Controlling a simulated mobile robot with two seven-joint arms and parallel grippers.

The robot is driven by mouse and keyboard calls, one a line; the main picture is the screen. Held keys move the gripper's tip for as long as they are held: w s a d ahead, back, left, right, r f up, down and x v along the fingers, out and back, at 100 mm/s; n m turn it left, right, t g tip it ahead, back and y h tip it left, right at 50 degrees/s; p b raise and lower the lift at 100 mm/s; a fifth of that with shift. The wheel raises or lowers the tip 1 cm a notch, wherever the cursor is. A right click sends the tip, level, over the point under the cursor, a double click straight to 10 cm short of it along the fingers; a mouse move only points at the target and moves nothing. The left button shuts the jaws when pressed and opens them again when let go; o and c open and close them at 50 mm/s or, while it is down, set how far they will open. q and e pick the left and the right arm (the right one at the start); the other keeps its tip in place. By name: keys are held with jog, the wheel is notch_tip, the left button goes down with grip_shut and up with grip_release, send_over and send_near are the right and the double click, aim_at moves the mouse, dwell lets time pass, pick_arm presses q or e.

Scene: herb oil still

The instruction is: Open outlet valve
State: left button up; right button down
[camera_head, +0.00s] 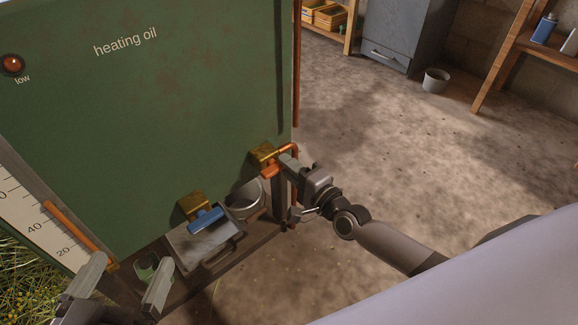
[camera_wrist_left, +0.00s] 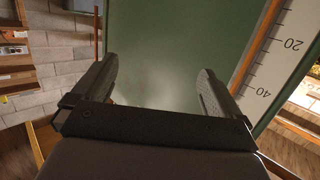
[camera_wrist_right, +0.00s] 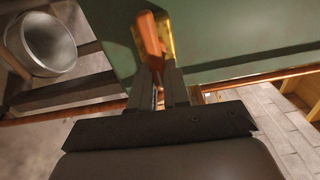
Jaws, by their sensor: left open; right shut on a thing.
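A brass valve (camera_head: 262,154) with an orange handle (camera_head: 270,171) sits low on the right side of the green tank (camera_head: 150,110). My right gripper (camera_head: 285,164) is at this handle from the right. In the right wrist view its fingers (camera_wrist_right: 158,78) are closed on the lower end of the orange handle (camera_wrist_right: 148,35), beside the brass body (camera_wrist_right: 166,36). A second brass valve (camera_head: 191,204) with a blue handle (camera_head: 207,220) sits further left. My left gripper (camera_head: 122,281) is open and empty at the lower left, facing the tank wall in the left wrist view (camera_wrist_left: 152,85).
A metal pot (camera_head: 246,200) and a grey tray (camera_head: 205,247) stand on the ledge below the valves. A copper pipe (camera_head: 296,65) runs up the tank's right edge. A scale (camera_head: 35,225) is at left. Open floor lies to the right, with a small bucket (camera_head: 436,81).

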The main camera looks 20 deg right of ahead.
jog(key=shift+s+a+f, duration=0.2)
jog(key=shift+a, duration=0.2)
jog(key=c, duration=1.1)
grip_release()
pick_arm(q)
jog(key=shift+f, duration=0.15)
pick_arm(e)
jog(key=shift+w+r, duration=0.1)
jog(key=shift+d, duration=0.15)
pick_arm(q)
jog(key=shift+w+d+f+n+g+p, duration=0.1)
jog(key=shift+w+d+n+g+p, duration=0.2)
jog(key=shift+p, duration=0.3)
jog(key=shift+w+d+f+n+g+p, duration=0.1)
jog(key=shift+d+g+p, duration=0.1)
jog(key=shift+d+p, duration=0.25)
pick_arm(e)
jog(key=v, duration=0.7)
pick_arm(q)
jog(key=shift+s+a, duration=0.1)
